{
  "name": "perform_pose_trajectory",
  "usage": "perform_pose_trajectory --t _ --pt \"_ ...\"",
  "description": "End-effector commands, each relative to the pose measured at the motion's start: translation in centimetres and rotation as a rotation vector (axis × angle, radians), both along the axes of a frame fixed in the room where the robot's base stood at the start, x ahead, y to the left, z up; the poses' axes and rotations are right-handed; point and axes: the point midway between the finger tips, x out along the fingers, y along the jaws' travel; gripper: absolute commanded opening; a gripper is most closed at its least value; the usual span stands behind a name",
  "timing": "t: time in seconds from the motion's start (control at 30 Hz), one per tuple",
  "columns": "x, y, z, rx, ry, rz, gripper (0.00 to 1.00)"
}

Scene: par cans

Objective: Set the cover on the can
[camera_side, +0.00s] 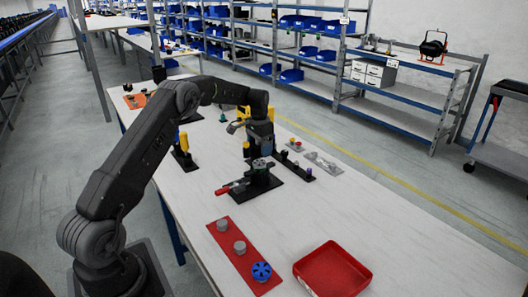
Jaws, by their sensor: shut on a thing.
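My gripper (260,156) points down over a black fixture (264,188) near the middle of the table. It is shut on a small grey thing (259,164), which may be the cover, at the top of the fixture. The held thing is too small and too hidden by the fingers to tell its shape. I cannot tell whether it touches the part below, and no can is clearly visible there. A red mat (231,259) in front carries two grey round pieces (221,225) and a blue spoked round piece (262,271).
A red-handled clamp (230,188) sticks out left of the fixture. An empty red tray (333,270) lies at the front right. A black strip with small parts (294,165) and a grey plate (324,162) lie behind. The table's right side is clear.

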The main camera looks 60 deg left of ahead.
Motion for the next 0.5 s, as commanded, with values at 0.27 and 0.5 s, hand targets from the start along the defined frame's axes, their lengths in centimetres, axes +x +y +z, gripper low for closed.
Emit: perform_pose_trajectory --t 0.27,0.5 --pt "-0.1 0.0 -2.2 -0.001 0.002 0.000 0.57" --pt "0.0 0.0 -4.4 0.000 0.000 0.000 0.57"
